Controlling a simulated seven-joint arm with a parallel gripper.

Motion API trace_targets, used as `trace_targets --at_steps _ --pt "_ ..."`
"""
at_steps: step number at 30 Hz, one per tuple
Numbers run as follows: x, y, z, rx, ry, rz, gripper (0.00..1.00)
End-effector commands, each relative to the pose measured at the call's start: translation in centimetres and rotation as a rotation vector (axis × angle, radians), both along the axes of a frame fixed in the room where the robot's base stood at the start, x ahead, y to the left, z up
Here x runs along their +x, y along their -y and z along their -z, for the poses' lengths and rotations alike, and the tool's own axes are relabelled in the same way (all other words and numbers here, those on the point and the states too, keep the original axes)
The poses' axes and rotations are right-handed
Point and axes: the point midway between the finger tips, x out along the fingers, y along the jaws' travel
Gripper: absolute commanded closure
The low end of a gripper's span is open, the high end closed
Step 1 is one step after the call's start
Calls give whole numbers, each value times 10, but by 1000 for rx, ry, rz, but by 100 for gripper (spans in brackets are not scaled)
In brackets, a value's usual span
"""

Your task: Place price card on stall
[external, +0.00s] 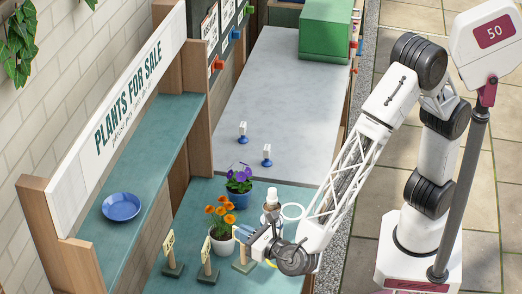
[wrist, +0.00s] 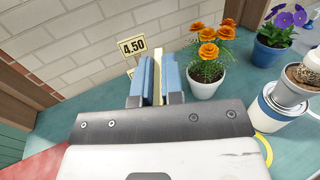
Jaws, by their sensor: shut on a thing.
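My gripper (external: 241,234) is low over the green counter (external: 185,278) of the stall. In the wrist view its blue fingers (wrist: 157,82) are shut on a pale yellow price card (wrist: 158,62), seen edge-on. I cannot tell whether that base touches the counter. Two other price cards stand upright to the left, one at the far left (external: 168,243) and one nearer (external: 205,248). One card in the wrist view (wrist: 132,46) reads 4.50.
Orange flowers in a white pot (external: 221,244) stand close beside my gripper. A blue saucer (external: 121,207) lies on the shelf. The grey worktop (external: 280,90) is mostly clear.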

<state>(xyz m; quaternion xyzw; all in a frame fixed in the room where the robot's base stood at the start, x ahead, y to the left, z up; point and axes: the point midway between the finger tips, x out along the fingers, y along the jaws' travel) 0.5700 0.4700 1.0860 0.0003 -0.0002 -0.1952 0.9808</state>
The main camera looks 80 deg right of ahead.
Motion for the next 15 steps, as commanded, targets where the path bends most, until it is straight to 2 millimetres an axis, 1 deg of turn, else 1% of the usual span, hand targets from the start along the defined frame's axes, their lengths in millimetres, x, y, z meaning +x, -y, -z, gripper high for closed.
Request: trace_targets --at_steps 9,12,15 --pt "0 0 31 -2 -1 -1 100" --pt "0 0 37 -1 0 -1 100" --pt "0 0 38 0 0 -1 100"
